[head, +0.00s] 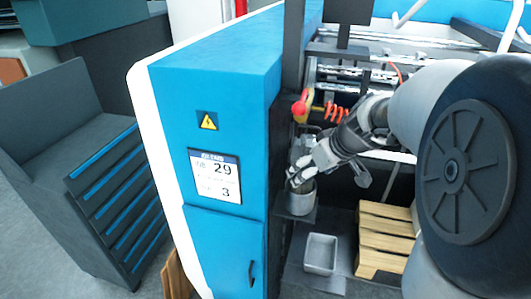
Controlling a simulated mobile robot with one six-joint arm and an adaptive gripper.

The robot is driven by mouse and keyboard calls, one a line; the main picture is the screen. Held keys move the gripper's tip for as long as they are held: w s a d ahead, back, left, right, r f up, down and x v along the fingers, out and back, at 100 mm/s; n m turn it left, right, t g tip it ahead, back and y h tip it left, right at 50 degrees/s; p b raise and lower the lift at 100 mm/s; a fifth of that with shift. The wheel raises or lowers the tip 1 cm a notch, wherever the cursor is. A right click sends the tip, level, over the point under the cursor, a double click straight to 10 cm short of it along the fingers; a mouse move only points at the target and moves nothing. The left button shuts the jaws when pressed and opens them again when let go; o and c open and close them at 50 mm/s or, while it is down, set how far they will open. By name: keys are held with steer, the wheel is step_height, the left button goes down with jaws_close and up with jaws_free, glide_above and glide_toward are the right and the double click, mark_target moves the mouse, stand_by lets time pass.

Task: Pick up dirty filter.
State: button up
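My gripper (312,164) reaches down and left from the right side of the head view. Its fingers are at the top of a small grey cylinder (301,203), which stands against the side of the blue machine. The cylinder looks like a cup or holder, and its upper part is partly covered by the fingers. A greyish piece shows at the cylinder's top between the fingers. I cannot tell whether this is the dirty filter or part of my gripper. The fingers are too small and overlapped to show whether they are open or closed on anything.
The blue machine (225,80) stands left of my gripper. A red knob (299,108) and an orange coiled hose (337,113) are just above. A grey tray (321,254) and a wooden pallet (385,237) lie below. A drawer cabinet (75,170) is far left.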

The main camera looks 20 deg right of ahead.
mark_target(300, 190)
steer(key=x, duration=0.4)
steer(key=shift+s+a, duration=0.1)
steer(key=shift+s, duration=0.05)
steer(key=shift+s+r, duration=0.1)
steer(key=c, duration=1.5)
